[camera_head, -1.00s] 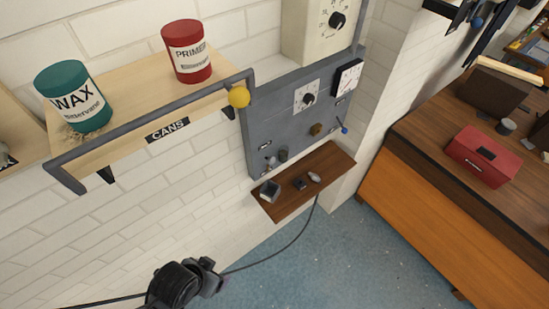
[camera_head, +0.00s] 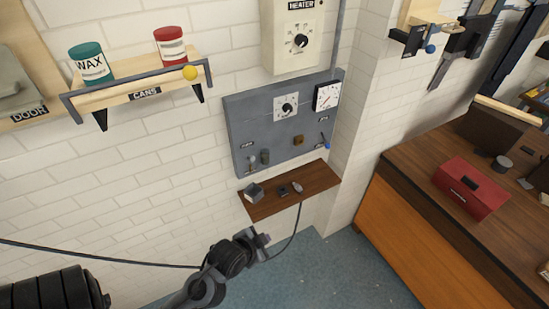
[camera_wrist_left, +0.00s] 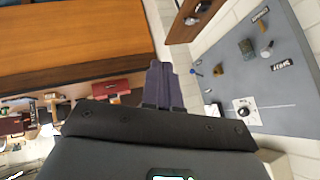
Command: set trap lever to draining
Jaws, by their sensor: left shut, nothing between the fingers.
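A grey wall panel (camera_head: 265,112) carries small controls. A lever with a blue tip (camera_head: 325,143) sits at its lower right, and a small grey lever (camera_head: 252,161) at its lower left. The small labels are unreadable, so I cannot tell which is the trap lever. In the left wrist view the panel (camera_wrist_left: 270,60) is on the right, with the blue tip (camera_wrist_left: 192,71) near its edge. My left gripper (camera_head: 262,241) is below the panel and shelf, apart from both. In the wrist view its fingers (camera_wrist_left: 161,66) are together and empty.
A brown wooden shelf (camera_head: 268,207) with small items juts out under the panel. A cable hangs from it. A heater box (camera_head: 288,45) is above. A cans shelf (camera_head: 120,92) is at left. A wooden bench (camera_head: 400,220) with a red box (camera_head: 470,187) stands at right.

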